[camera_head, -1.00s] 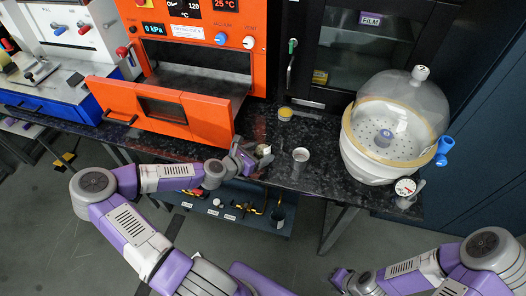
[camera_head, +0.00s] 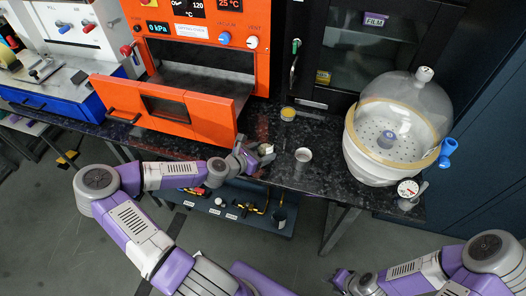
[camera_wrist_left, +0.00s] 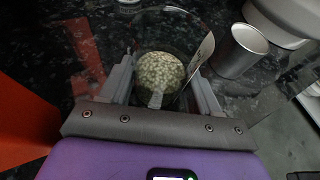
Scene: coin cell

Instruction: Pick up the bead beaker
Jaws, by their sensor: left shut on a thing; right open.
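The bead beaker (camera_wrist_left: 160,72) is a clear glass vessel with pale beads inside, seen from above in the left wrist view. In the head view the beaker (camera_head: 266,149) is small and partly hidden by my gripper, near the front edge of the dark bench. My left gripper (camera_wrist_left: 161,90) is shut on the beaker, one finger on each side of it. It also shows in the head view (camera_head: 257,154). I cannot tell whether the beaker touches the bench. My right gripper (camera_head: 339,280) is open and empty at the bottom, away from the bench.
A metal cup (camera_wrist_left: 241,51) stands close to the right of the beaker; it also shows in the head view (camera_head: 303,155). A glass-domed desiccator (camera_head: 375,170) stands further right. An orange oven (camera_head: 204,115) with its door lowered is at the left.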

